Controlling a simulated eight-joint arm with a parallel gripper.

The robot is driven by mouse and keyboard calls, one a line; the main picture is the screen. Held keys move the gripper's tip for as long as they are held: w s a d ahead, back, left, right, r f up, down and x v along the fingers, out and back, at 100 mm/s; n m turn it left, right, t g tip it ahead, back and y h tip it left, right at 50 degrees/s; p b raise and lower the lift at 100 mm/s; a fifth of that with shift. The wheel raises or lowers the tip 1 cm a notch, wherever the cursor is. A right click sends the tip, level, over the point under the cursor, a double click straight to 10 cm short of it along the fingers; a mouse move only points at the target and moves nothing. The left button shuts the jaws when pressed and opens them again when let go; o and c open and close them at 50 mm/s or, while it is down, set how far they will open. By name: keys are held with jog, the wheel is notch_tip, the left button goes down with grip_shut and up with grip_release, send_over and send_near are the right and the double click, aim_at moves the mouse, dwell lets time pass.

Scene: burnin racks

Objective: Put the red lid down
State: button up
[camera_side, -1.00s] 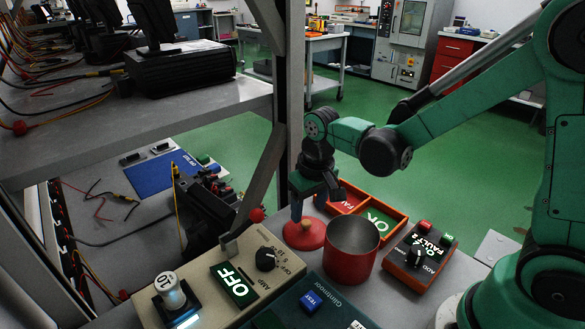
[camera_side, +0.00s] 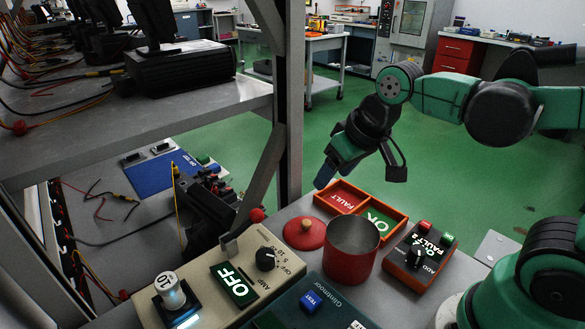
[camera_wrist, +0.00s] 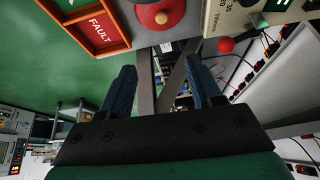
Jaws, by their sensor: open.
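The red lid (camera_side: 304,235), a disc with a tan knob, lies on the grey bench just left of the open red canister (camera_side: 351,249). The lid also shows at the top of the wrist view (camera_wrist: 158,12), partly cut off by the edge. My gripper (camera_side: 324,174) is raised above and behind the lid, apart from it and tilted. In the wrist view my gripper (camera_wrist: 163,88) has its two blue fingers spread with nothing between them. The canister's mouth is uncovered.
An orange tray (camera_side: 405,217) marked FAULT and OK sits behind the canister. A red-brown control box (camera_side: 418,258) stands to the right. A beige OFF panel (camera_side: 218,285) and a teal box (camera_side: 312,304) are in front. A grey post (camera_side: 290,90) rises left of my gripper.

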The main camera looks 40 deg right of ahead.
jog(key=shift+s+d+f+t, duration=0.1)
jog(key=shift+s+f+t, duration=0.05)
jog(key=shift+s+t, duration=0.3)
jog(key=shift+s+d+f+t, duration=0.15)
jog(key=shift+s+t, duration=0.2)
jog(key=shift+t, duration=0.2)
